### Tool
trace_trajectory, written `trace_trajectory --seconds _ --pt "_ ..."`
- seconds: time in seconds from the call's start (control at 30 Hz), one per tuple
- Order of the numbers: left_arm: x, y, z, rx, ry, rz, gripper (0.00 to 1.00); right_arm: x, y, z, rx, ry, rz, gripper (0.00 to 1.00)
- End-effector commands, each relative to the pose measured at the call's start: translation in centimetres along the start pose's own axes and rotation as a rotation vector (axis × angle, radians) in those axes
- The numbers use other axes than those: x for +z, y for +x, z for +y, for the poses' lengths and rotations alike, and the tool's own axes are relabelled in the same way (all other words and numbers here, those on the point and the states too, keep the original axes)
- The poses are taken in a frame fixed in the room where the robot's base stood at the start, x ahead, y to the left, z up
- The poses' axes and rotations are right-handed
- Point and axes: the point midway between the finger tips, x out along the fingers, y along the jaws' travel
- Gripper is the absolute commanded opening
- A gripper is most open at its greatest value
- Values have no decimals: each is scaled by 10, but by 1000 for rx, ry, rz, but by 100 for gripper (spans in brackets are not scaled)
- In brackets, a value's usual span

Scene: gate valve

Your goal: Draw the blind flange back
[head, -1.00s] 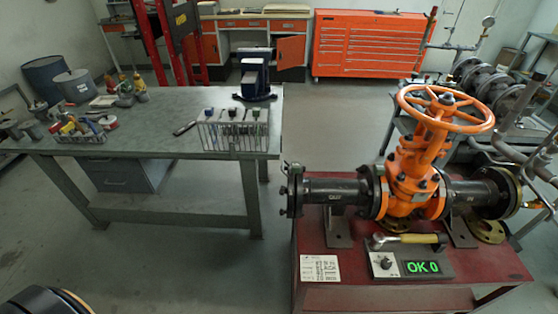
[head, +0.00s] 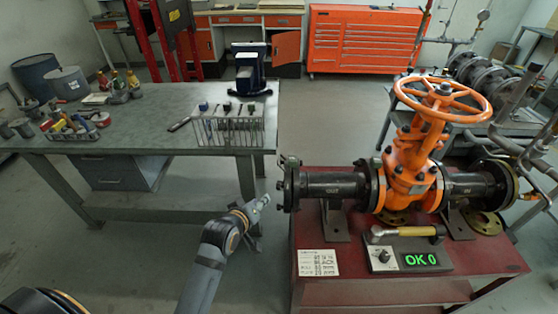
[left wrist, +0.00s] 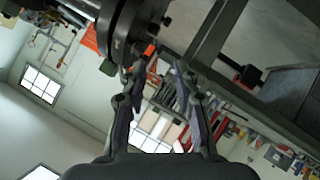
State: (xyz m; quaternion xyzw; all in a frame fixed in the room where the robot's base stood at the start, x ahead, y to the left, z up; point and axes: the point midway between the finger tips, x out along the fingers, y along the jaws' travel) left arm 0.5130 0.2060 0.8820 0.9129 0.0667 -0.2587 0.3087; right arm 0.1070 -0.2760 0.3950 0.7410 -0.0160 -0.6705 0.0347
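The blind flange (head: 284,184) is a dark disc at the left end of the black pipe (head: 332,186) on the orange gate valve (head: 408,168). I cannot tell if there is a gap between it and the pipe's own flange. My left gripper (head: 262,201) is just left of and slightly below the blind flange, apart from it. In the left wrist view dark flange discs (left wrist: 128,28) with bolts fill the top middle. There the left gripper's two fingers (left wrist: 160,70) are spread and hold nothing. My right gripper is not in view.
The valve stands on a red bench (head: 440,262) with a control box reading OK 0 (head: 408,260), a yellow-handled tool (head: 405,231) and a paper sheet (head: 317,263). A grey workbench (head: 150,140) with a wire tool rack (head: 230,131) is left. Open floor lies between.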

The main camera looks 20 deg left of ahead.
Motion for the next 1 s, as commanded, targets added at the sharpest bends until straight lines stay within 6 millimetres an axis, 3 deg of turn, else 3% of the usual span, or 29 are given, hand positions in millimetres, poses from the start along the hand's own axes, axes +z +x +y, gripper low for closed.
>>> trace_trajectory --seconds 0.1,0.27,0.53,0.8,1.0 --pt "-31 16 30 113 -173 120 30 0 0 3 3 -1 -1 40" --pt "-57 24 54 222 -325 212 30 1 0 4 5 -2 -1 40" --pt "-64 38 60 237 -343 223 30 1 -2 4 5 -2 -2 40" --pt "-78 92 71 235 -341 223 30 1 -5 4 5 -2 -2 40" --pt "-84 118 75 233 -340 222 30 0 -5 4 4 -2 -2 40"
